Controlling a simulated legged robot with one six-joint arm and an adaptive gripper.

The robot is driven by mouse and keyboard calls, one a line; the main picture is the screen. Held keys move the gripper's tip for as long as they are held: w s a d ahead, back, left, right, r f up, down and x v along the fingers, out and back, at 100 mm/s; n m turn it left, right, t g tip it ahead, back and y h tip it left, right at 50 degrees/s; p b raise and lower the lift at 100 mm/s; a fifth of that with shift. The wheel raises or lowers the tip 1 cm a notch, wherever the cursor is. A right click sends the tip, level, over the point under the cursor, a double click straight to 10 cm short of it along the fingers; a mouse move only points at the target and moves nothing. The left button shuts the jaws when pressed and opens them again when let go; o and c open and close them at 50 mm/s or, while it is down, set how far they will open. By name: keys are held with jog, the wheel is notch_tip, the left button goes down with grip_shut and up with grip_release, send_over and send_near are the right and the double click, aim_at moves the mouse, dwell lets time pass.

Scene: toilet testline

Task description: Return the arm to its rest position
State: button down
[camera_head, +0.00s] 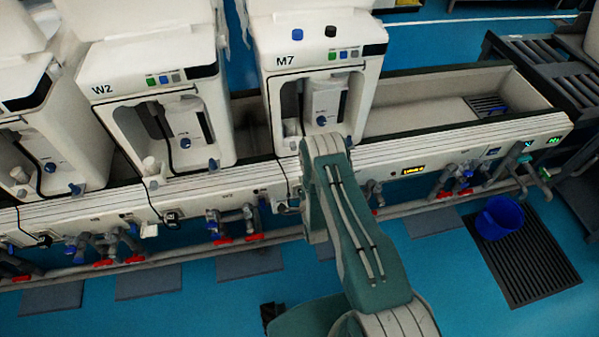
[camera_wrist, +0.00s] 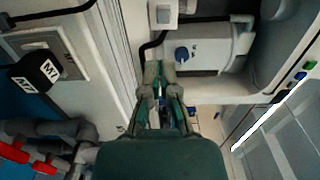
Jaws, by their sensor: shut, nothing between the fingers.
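My arm (camera_head: 350,220) is raised in the camera_head view. It reaches from the bottom edge up to the front of the machine marked M7 (camera_head: 310,58). My gripper is not clear in that view; the arm hides it. In the wrist view my gripper (camera_wrist: 160,68) points at the front of a white machine. Its two green and grey fingers are shut with nothing seen between them. A blue knob (camera_wrist: 181,54) on the machine lies just beyond and right of the fingertips. I cannot tell whether the fingertips touch anything.
The machine marked W2 (camera_head: 150,90) stands left of M7. Red-handled valves (camera_head: 253,237) and pipes run below the long white trough (camera_head: 430,115). A blue bucket (camera_head: 499,217) stands on a dark floor grate (camera_head: 540,265). A black plug (camera_wrist: 48,69) is at left in the wrist view.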

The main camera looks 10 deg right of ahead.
jog(key=w+r+n+g, duration=0.15)
jog(key=w+r, duration=0.25)
jog(key=r, duration=0.5)
jog(key=w+r+n+g, duration=0.1)
jog(key=w+r+n, duration=0.2)
jog(key=r, duration=0.6)
jog(key=s+r+n+g, duration=0.2)
jog(key=r, duration=0.6)
jog(key=s+r+n+g, duration=0.1)
jog(key=s+r+n, duration=0.1)
jog(key=r, duration=0.5)
jog(key=s+r+n+g, duration=0.45)
jog(key=s+r, duration=0.75)
jog(key=s, duration=0.4)
jog(key=s+r+n+g, duration=0.2)
jog(key=s+n, duration=0.3)
jog(key=s, duration=1.4)
jog(key=shift+r, duration=0.5)
jog(key=shift+d, duration=0.1)
